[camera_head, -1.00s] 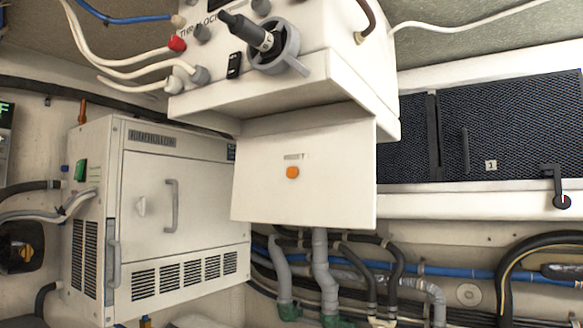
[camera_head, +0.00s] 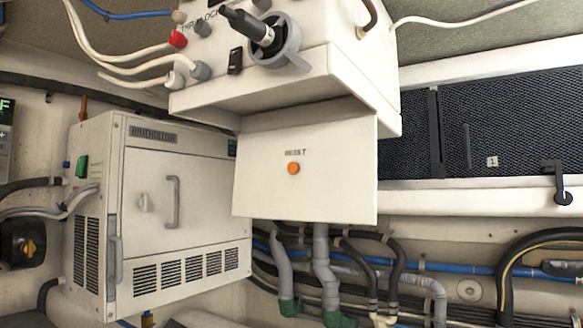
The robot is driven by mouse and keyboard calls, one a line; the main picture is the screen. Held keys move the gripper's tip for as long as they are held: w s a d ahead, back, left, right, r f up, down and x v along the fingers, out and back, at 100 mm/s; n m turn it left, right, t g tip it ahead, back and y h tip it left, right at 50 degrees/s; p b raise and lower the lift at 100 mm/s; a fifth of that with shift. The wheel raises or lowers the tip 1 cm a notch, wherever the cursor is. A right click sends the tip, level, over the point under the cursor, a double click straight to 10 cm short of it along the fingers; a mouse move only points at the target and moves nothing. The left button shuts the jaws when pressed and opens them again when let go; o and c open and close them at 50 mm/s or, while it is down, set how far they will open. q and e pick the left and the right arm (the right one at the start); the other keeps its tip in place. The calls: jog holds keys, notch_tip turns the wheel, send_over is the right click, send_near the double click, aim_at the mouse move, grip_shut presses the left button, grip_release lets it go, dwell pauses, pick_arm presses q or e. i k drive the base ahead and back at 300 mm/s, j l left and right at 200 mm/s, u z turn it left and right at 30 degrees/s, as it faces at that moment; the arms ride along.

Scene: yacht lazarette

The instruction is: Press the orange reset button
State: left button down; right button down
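The panel is under a white control box (camera_head: 300,90) and faces me. Nothing covers the button. Neither of my grippers shows in the view.
A white cabinet (camera_head: 150,230) with a handle and vents stands at the left. A black lever (camera_head: 247,27) sticks out of the control box. Grey and black hoses (camera_head: 324,265) run below the panel. Dark mesh panels (camera_head: 510,120) are at the right. The space before the panel looks clear.

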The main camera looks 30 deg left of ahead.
aim_at(293, 169)
jog(key=i+l, duration=0.45)
jog(key=u, duration=1.65)
